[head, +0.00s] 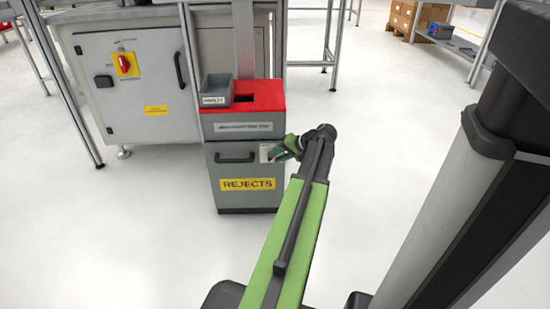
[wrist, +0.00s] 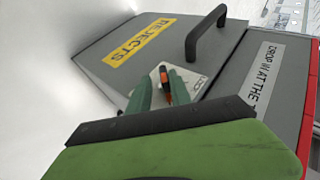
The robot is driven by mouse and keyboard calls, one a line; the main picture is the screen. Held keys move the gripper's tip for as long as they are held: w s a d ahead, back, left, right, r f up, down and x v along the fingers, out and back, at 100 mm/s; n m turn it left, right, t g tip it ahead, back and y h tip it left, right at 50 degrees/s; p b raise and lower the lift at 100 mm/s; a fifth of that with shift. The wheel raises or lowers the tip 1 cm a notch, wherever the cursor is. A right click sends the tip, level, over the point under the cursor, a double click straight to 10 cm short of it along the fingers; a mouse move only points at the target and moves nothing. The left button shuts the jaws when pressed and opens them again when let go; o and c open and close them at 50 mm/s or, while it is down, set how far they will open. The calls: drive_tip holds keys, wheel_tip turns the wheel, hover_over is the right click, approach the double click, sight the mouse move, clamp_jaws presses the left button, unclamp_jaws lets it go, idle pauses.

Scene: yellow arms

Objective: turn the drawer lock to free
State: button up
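The drawer lock is an orange and black knob (wrist: 166,88) on a pale plate (wrist: 197,82) on the drawer front, seen in the wrist view. My gripper (wrist: 162,92) has its two green fingers apart, one on each side of the knob. A gap shows between the left finger and the knob; the right finger looks very close to it, and I cannot tell whether it touches. In the head view my gripper (head: 284,149) is at the upper right of the grey drawer front (head: 225,172), and my arm hides the knob there.
The reject bin has a dark drawer handle (head: 235,157), a yellow REJECTS label (head: 247,184) and a red top (head: 262,95) with a small grey tray (head: 216,90). A grey cabinet (head: 135,90) with a red switch stands to the left. Open floor lies in front.

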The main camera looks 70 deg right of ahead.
drive_tip(key=shift+w+d+r, duration=0.1)
drive_tip(key=shift+w+r, duration=0.1)
drive_tip(key=shift+w, duration=0.2)
idle(0.3)
drive_tip(key=shift+s+r, duration=0.1)
drive_tip(key=p+v, duration=1.1)
drive_tip(key=v, duration=0.6)
drive_tip(key=shift+s, duration=0.4)
drive_tip(key=shift+f, duration=0.2)
